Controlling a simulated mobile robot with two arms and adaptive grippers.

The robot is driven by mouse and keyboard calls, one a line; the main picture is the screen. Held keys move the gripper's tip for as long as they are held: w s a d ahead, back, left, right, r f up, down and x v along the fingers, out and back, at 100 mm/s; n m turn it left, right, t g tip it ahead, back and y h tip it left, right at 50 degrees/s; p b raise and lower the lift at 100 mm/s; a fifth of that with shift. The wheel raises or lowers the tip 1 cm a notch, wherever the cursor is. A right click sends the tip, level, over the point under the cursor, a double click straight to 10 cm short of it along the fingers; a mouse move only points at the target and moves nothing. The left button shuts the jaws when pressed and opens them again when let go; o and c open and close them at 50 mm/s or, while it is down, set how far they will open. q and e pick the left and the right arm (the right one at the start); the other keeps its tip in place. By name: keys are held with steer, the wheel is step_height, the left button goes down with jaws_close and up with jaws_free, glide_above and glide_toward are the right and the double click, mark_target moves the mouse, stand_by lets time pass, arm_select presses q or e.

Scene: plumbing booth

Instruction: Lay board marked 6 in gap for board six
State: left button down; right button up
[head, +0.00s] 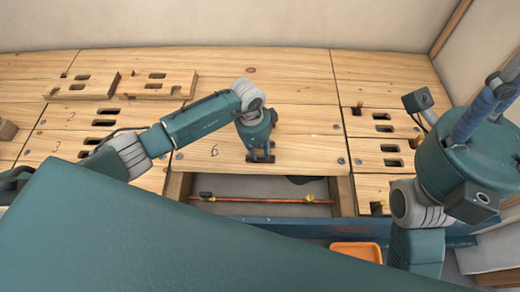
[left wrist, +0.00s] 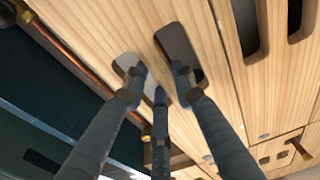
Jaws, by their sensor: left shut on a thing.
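The board marked 6 (head: 215,150) is a pale wooden plank, lying over or just above the far part of an open gap (head: 265,190) in the plank floor. Its near edge leaves a strip of the gap uncovered. My left gripper (head: 261,156) is at the middle of the board's near side. In the left wrist view its fingers (left wrist: 160,92) reach into the two slots of the board (left wrist: 222,85) and are shut on the wood between them. Whether the board touches its supports is unclear. My right gripper (head: 500,88) is at the right edge, its jaw state unclear.
An orange-red pipe (head: 270,200) with brass fittings runs in the gap. Boards marked 2 and 3 (head: 65,145) lie left. Two loose slotted boards (head: 155,84) lie at the back left. Slotted boards (head: 385,155) lie right of the gap. An orange tray (head: 357,250) is below.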

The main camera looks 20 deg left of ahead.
stand_by(0.3)
arm_select(q)
steer(key=c, duration=1.3)
jaws_free()
steer(key=shift+c, duration=0.2)
steer(key=shift+f, duration=0.15)
step_height(320, 180, up, 12)
steer(key=a, duration=0.1)
steer(key=shift+s+a, duration=0.2)
